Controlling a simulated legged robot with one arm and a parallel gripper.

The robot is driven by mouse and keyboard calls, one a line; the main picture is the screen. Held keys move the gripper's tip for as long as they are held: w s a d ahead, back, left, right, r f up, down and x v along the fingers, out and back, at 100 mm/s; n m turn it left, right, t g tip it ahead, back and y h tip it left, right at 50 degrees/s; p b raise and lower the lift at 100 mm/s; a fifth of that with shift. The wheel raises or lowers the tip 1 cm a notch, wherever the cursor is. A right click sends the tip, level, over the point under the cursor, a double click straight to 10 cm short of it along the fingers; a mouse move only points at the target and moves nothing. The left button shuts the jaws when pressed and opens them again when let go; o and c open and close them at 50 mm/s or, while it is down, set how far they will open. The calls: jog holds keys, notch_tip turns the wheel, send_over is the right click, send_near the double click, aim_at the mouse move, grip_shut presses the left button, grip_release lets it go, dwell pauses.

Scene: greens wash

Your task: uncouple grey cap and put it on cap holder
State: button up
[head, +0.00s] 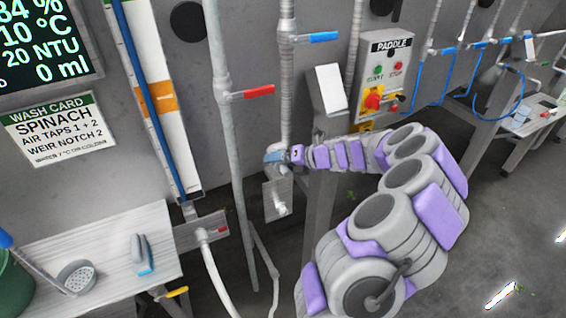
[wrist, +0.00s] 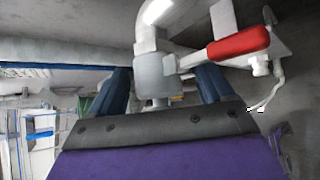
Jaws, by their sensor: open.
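In the wrist view, a grey cylindrical fitting (wrist: 157,80), which looks like the grey cap, sits at the end of a pale pipe elbow (wrist: 152,35). My gripper (wrist: 162,82) is open, with one blue finger on each side of this fitting. I cannot tell whether the fingers touch it. A red lever (wrist: 238,46) sticks out to its right. In the head view, my gripper (head: 275,157) is at the vertical pipe, and the fitting there is mostly hidden. Below it a pale plate (head: 278,198) with a small projecting piece may be the cap holder; I cannot be sure.
A paddle control box (head: 383,72) stands right of the pipe, above my arm. Another pipe with a red-handled valve (head: 258,91) runs close on the left. A bench (head: 110,255) with a strainer (head: 76,276) and a brush (head: 144,254) is at lower left.

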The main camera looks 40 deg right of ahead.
aim_at(286, 169)
jog(key=shift+a+r, duration=0.1)
jog(key=shift+a, duration=0.4)
jog(key=shift+w+a, duration=0.1)
jog(key=shift+a, duration=0.1)
jog(key=shift+c, duration=0.7)
jog(key=shift+d, duration=0.1)
jog(key=shift+c, duration=0.8)
jog(key=shift+d, duration=0.8)
jog(key=c, duration=0.4)
jog(key=shift+a, duration=0.35)
jog(key=c, duration=0.5)
jog(key=shift+d, duration=0.1)
jog(key=shift+s+f, duration=0.2)
jog(key=shift+s, duration=0.05)
jog(key=shift+s+a+p, duration=0.25)
jog(key=shift+s+p, duration=0.15)
jog(key=shift+s, duration=0.25)
jog(key=shift+s+p, duration=0.5)
jog(key=shift+s, duration=0.25)
